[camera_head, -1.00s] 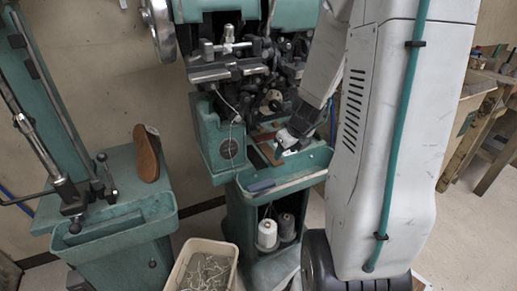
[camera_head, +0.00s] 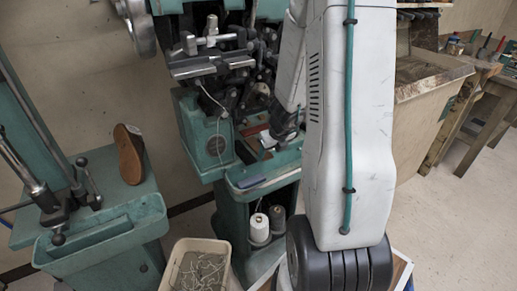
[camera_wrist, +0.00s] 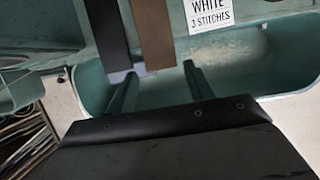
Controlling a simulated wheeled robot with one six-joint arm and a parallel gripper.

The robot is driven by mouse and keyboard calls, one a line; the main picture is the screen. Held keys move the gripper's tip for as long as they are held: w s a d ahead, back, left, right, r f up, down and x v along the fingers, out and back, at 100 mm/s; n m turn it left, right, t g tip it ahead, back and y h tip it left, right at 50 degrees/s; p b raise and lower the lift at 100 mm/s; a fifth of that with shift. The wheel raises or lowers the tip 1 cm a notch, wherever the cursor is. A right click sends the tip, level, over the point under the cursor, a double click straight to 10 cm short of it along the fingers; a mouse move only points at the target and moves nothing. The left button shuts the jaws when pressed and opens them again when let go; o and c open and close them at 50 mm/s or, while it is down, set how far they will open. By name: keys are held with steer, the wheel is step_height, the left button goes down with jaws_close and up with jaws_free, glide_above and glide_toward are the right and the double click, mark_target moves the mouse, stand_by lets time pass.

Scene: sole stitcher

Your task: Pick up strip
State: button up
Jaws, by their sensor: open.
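Two strips lie side by side in the wrist view: a black strip (camera_wrist: 109,35) and a brown strip (camera_wrist: 153,36). In the head view my gripper (camera_head: 283,132) is small and dark over the machine's tray, and my arm hides part of that area.
A white label (camera_wrist: 208,12) reading "WHITE 3 STITCHES" lies right of the strips. Thread spools (camera_head: 259,228) stand below. A bin of scraps (camera_head: 202,266) and a shoe sole (camera_head: 129,154) are at left.

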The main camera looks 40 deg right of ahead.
steer(key=shift+x, duration=1.2)
steer(key=shift+f, duration=0.25)
steer(key=c, duration=0.8)
steer(key=shift+c, duration=0.2)
steer(key=shift+r, duration=0.25)
steer(key=shift+r, duration=0.3)
